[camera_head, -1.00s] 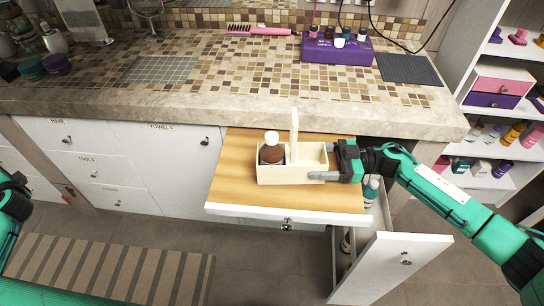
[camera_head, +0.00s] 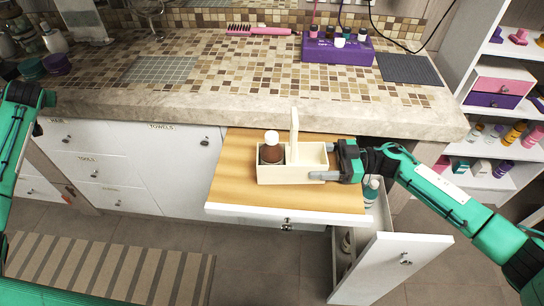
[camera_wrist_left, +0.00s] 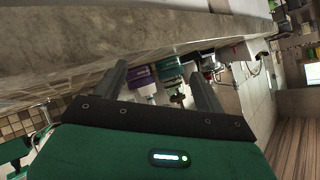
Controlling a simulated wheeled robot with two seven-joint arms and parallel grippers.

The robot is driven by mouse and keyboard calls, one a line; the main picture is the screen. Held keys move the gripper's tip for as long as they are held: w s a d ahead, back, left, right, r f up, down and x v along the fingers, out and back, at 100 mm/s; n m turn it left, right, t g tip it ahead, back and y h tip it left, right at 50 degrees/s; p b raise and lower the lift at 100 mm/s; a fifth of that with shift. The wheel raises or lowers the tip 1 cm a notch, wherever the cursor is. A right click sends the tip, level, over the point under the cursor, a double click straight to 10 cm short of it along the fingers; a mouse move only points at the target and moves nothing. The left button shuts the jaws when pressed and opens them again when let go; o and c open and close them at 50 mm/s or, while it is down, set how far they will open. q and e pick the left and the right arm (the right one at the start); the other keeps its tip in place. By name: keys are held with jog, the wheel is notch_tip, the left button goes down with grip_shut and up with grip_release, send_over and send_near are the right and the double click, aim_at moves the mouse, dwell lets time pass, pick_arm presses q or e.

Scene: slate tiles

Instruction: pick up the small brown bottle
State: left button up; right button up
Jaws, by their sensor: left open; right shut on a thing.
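The small brown bottle (camera_head: 270,151) with a white cap stands upright in the left part of a cream caddy (camera_head: 290,175) with a tall middle handle. The caddy sits on a pulled-out wooden board (camera_head: 235,180). My right gripper (camera_head: 328,165) is shut on the right side of the caddy. My left arm shows at the left edge of the head view, and its gripper is outside that view. In the left wrist view my left gripper (camera_wrist_left: 160,88) is open, with nothing between its fingers. The bottle's lower part is hidden by the caddy wall.
The tiled counter (camera_head: 220,95) lies behind the board. It holds a pink brush (camera_head: 258,30) and a purple box (camera_head: 337,50) with small bottles. An open drawer (camera_head: 385,265) juts out at lower right. White shelves (camera_head: 485,85) stand at right.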

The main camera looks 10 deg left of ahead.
pick_arm(q)
jog(key=w+d+r+n+h, duration=0.1)
jog(key=w+d+r+h, duration=0.1)
jog(key=w+d+r, duration=0.3)
jog(key=w+d+r+n+h, duration=0.1)
jog(key=w+d+r+h, duration=0.1)
jog(key=r, duration=0.4)
jog(key=w+d+r+m+h, duration=0.2)
jog(key=d+m+h, duration=0.15)
jog(key=d, duration=0.95)
jog(key=w+d+r+m+h, duration=0.2)
jog(key=d+m, duration=0.2)
jog(key=d, duration=1)
jog(key=m+g+h, duration=0.4)
jog(key=m+g, duration=0.4)
jog(key=m, duration=0.7)
send_near(270, 135)
jog(key=x, duration=0.7)
jog(key=shift+a, duration=0.1)
jog(key=shift+x, duration=2.9)
jog(key=shift+r, duration=0.1)
jog(key=c, duration=1.5)
notch_tip(270, 135, up, 28)
jog(key=shift+c, duration=0.2)
